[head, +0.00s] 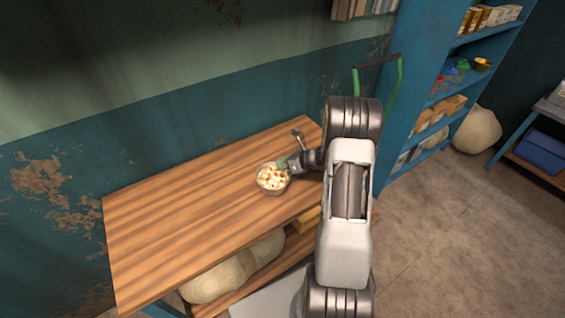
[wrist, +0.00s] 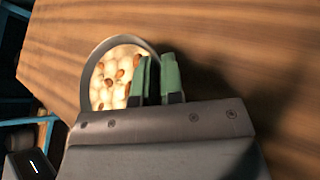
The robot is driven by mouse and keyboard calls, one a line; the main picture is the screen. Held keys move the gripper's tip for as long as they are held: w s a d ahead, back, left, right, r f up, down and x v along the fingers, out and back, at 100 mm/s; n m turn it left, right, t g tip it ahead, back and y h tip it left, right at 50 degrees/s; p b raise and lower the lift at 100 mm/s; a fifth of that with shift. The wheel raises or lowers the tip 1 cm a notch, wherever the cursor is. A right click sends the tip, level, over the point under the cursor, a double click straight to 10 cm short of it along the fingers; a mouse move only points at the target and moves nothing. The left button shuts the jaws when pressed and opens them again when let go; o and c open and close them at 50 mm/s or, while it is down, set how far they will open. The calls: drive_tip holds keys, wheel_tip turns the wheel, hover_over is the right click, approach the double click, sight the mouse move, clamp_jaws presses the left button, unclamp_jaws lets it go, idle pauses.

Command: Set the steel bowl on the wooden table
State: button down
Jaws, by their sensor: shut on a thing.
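The steel bowl (head: 259,184) is at the right part of the wooden table (head: 180,208), full of pale round pieces with some brown ones. My gripper (head: 283,165) reaches it from the right and is shut on its rim. In the wrist view the green fingertips of my gripper (wrist: 157,75) pinch the bowl's rim, one finger inside and one outside. The bowl (wrist: 97,52) looks about level, over or on the tabletop (wrist: 225,45). I cannot tell whether its base touches the wood.
The left and middle of the tabletop are clear. Pale sacks (head: 235,268) lie on the shelf below. A blue shelf unit (head: 415,75) with boxes stands to the right, with a green-handled trolley (head: 398,82) beside it. Another sack (head: 477,130) is on the floor.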

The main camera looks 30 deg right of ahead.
drive_tip(key=c, duration=1.7)
unclamp_jaws()
drive_tip(key=shift+f, duration=0.1)
drive_tip(key=o, duration=0.5)
drive_tip(key=shift+c, duration=0.2)
